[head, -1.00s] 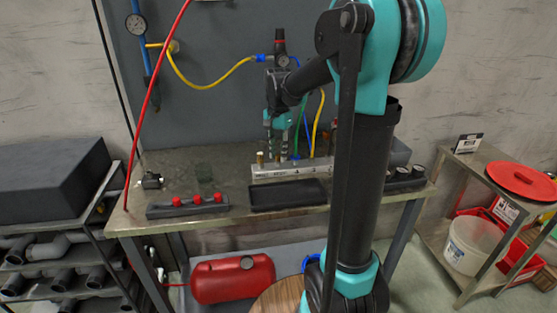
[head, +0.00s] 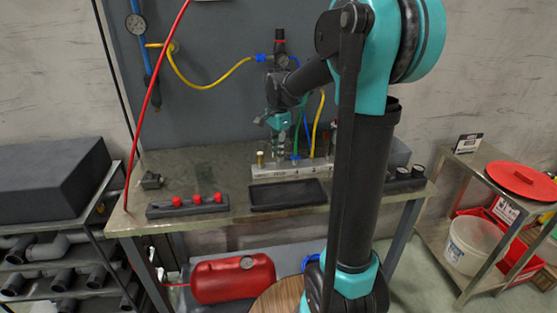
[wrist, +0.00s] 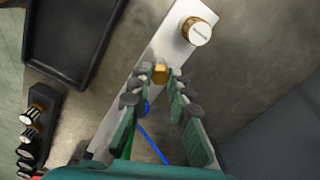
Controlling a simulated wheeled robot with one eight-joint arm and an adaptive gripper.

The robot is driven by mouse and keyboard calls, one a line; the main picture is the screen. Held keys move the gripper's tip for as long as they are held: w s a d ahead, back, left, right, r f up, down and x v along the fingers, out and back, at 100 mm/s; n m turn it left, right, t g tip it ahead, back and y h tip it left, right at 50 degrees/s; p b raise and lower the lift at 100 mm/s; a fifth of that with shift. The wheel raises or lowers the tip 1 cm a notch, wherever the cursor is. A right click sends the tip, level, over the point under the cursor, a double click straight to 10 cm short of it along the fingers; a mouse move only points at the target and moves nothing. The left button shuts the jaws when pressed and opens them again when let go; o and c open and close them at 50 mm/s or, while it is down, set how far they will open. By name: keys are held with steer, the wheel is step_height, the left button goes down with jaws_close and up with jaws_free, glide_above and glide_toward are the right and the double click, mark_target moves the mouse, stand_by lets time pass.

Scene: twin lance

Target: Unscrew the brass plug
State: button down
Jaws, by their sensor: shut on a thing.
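The white manifold bar (head: 290,171) lies at the back of the bench. It also shows in the wrist view (wrist: 165,50), running diagonally. My gripper (head: 279,156) points down over the bar. In the wrist view my gripper (wrist: 160,76) has its two fingers closed on a small brass plug (wrist: 160,72) at the fingertips. Only the plug's top shows; whether its thread is still in the bar is hidden. A wider brass fitting with a white, lettered top (wrist: 200,30) stands upright on the bar's end, apart from the fingers. It also shows in the head view (head: 260,159).
An empty black tray (head: 288,207) lies in front of the bar. A rack with red-capped pieces (head: 188,208) is left of it. A rack with black knobs (head: 405,184) is at the right. Blue, green and yellow hoses rise behind the bar, close to my gripper.

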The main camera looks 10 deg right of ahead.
steer(key=n, duration=1.9)
steer(key=shift+r, duration=0.1)
steer(key=n, duration=0.6)
steer(key=c, duration=1.6)
jaws_free()
steer(key=shift+c, duration=0.2)
